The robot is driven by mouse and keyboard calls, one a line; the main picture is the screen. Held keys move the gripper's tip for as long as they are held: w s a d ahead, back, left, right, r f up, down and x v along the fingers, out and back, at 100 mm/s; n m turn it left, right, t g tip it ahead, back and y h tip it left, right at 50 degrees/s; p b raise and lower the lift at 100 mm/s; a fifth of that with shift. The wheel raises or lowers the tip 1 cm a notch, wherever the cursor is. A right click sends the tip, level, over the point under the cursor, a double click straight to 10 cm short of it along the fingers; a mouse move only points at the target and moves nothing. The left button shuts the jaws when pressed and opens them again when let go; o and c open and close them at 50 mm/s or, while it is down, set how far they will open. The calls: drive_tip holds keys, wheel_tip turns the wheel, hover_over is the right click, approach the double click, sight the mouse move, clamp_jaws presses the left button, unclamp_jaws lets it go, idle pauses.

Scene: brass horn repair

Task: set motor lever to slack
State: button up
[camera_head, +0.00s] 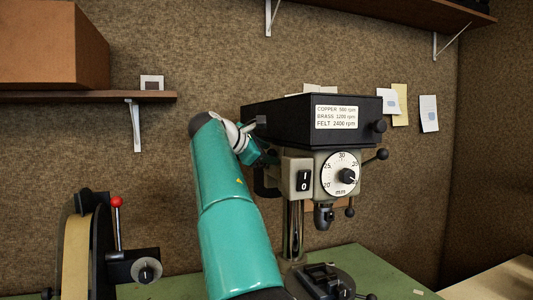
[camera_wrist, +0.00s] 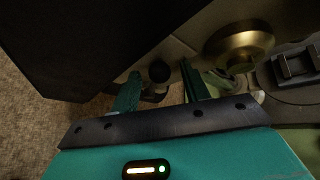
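The drill press (camera_head: 300,118) has a black top housing with a speed label. A pale switch box marked 1 and 0 (camera_head: 303,180) and a round mm dial (camera_head: 341,175) are on its front. A black curved part (camera_head: 264,185) shows at its left side, partly hidden by my arm; I cannot tell if it is the motor lever. My gripper (camera_wrist: 161,88) is open beside the press. A dark ball knob (camera_wrist: 159,71) appears between its fingers, apart from both; its depth is unclear. In the head view the fingertips are mostly hidden by my arm.
A belt machine (camera_head: 78,245) with a red-knobbed lever (camera_head: 117,202) stands at lower left. A brass round part (camera_wrist: 239,48) is close right of my fingers in the wrist view. A vise (camera_head: 325,280) sits on the green bench (camera_head: 375,263). A shelf (camera_head: 85,97) holds a brown box (camera_head: 50,45).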

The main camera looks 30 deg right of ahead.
drive_tip(key=v, duration=1.3)
drive_tip(key=shift+a, duration=0.35)
drive_tip(key=shift+s+r, duration=0.1)
